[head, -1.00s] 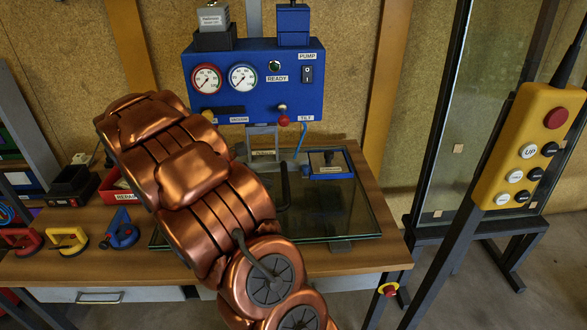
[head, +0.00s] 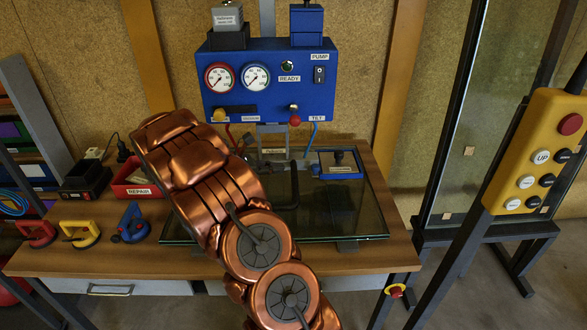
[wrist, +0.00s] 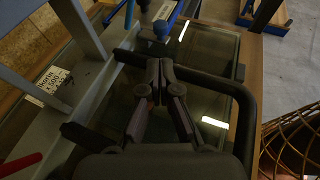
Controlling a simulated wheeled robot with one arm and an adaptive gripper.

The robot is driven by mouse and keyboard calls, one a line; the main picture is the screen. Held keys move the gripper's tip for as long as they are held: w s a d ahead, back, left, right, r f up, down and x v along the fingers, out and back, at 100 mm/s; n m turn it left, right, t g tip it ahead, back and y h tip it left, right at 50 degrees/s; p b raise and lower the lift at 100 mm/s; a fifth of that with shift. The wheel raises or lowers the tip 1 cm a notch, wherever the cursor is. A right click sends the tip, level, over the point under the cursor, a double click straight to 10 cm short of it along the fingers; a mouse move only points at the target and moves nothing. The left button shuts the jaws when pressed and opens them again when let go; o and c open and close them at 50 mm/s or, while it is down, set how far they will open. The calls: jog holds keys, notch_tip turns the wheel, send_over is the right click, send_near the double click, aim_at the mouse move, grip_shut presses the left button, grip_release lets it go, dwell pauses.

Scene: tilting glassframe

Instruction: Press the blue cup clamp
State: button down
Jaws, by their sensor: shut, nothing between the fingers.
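The blue cup clamp (head: 131,223) sits on the wooden bench at the left, to the right of a yellow cup (head: 80,233) and a red cup (head: 37,233). It looks like a suction cup with a lever on top. My arm in the head view is over the bench to the right of the cups and hides my gripper there. In the wrist view my gripper (wrist: 160,75) is shut and empty, its fingertips together over the glass (wrist: 215,75). A black bar loop (wrist: 243,110) surrounds the finger area. A blue part (wrist: 172,20) shows beyond the fingertips; I cannot tell what it is.
A blue control panel (head: 268,85) with gauges stands behind the bench. A glass pane (head: 350,220) lies on the bench. A red repair bin (head: 135,180) stands behind the cups. A yellow pendant (head: 537,155) and a tall glass frame (head: 465,110) are at the right.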

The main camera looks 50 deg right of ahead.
aim_at(314, 169)
jog(key=p+x, duration=0.2)
jog(key=x, duration=0.7)
jog(key=shift+d+p, duration=0.2)
jog(key=shift+p, duration=0.15)
jog(key=shift+s+f+n+t+h+b, duration=0.15)
jog(key=shift+s+n+t+h+b, duration=0.35)
jog(key=shift+s+n+t+b, duration=0.4)
jog(key=shift+b, duration=0.6)
jog(key=shift+s+d+b, duration=0.35)
jog(key=shift+s+b, duration=0.15)
jog(key=shift+s, duration=0.35)
jog(key=shift+w, duration=0.1)
dwell(0.6)
jog(key=shift+w+p, duration=0.5)
jog(key=shift+w, duration=0.2)
jog(key=a+r+p, duration=0.2)
jog(key=a+r, duration=0.1)
jog(key=a, duration=0.6)
jog(key=shift+w+r, duration=0.2)
jog(key=shift+w, duration=0.25)
